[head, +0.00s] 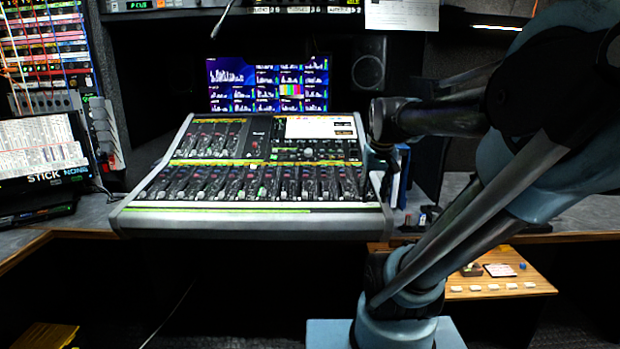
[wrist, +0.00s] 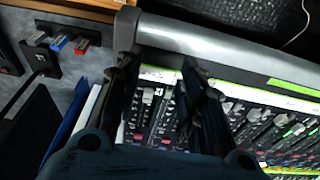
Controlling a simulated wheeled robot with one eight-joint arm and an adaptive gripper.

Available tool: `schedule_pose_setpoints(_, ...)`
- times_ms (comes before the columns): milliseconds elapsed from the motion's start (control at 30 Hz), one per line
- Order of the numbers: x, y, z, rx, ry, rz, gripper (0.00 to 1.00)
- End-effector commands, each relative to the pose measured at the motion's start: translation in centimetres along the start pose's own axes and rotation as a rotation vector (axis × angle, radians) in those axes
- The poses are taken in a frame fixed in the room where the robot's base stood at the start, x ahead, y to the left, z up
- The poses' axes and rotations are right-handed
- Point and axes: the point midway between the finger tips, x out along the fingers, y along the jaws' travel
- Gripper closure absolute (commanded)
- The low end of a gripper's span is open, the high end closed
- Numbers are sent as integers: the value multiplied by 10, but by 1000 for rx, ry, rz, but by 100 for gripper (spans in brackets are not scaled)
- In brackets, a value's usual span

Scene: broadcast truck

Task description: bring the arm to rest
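My arm (head: 470,210) rises from its base at the lower right of the head view, folds at the upper right and reaches left. My gripper (wrist: 160,60) shows in the wrist view with two dark fingers apart and nothing between them. It is over the right front corner of the mixing console (head: 255,205), whose faders and pale front edge show between and beyond the fingers. In the head view the gripper is dark and hard to make out by the console's right side. Whether it touches the console I cannot tell.
Blue and white upright binders or folders (head: 398,178) stand just right of the console, close to the gripper. A lit monitor (head: 268,84) is behind the console. A low wooden surface (head: 535,278) with small items lies at the lower right. A patch panel (head: 45,45) stands at the left.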

Motion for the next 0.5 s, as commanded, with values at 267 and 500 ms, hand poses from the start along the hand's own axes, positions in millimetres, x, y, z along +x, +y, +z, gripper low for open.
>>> schedule_pose_setpoints(267,53,1,101,-15,-44,1,64)
schedule_pose_setpoints(500,86,1,152,-23,-68,0,64)
